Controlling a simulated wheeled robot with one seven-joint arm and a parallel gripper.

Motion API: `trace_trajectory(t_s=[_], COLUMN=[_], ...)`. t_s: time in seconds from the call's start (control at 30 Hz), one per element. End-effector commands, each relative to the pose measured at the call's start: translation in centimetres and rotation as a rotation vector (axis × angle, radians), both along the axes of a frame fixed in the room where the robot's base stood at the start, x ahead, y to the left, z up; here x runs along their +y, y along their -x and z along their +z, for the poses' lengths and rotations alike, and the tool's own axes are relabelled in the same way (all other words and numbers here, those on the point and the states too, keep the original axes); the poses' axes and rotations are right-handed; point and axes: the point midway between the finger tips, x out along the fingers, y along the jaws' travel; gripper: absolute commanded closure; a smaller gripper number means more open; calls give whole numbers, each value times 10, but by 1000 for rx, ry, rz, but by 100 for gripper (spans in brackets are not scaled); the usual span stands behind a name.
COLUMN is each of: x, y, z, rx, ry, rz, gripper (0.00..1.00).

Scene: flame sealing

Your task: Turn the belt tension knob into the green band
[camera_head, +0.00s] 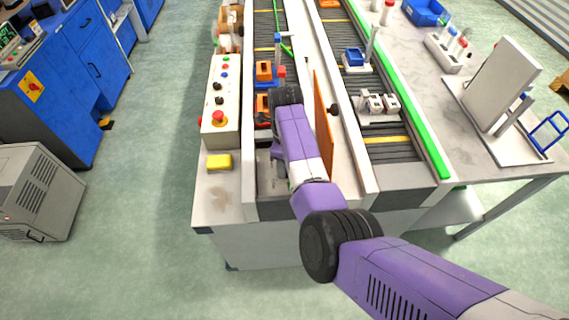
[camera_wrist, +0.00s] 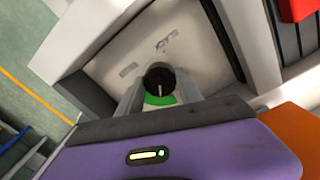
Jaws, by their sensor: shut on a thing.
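The belt tension knob (camera_wrist: 160,76) is round and black with a white pointer line. It sits on a pale plate (camera_wrist: 115,65) with faint dark markings. The green band (camera_wrist: 160,100) shows just below the knob in the wrist view, and the pointer line points down toward it. My gripper (camera_wrist: 160,90) has one grey finger on each side of the knob and is shut on it. In the head view my gripper (camera_head: 277,158) is low at the near end of the conveyor; the knob is hidden there.
An orange panel (camera_head: 325,115) stands close right of my wrist. A control box (camera_head: 221,105) with a red button and a yellow block (camera_head: 219,162) are to the left. The conveyor (camera_head: 395,148) with a green rail lies to the right.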

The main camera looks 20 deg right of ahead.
Motion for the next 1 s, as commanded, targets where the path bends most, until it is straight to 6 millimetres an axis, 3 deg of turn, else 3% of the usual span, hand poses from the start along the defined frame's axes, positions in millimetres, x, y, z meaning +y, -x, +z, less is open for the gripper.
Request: trace_trajectory(t_s=[0.4,0.97,1.0], x=[-1,-1,-1], y=[-1,-1,0], z=[1,1,1], rx=[-1,-1,-1], ry=[1,2,2], rz=[-194,-223,-223], gripper=[98,98,51])
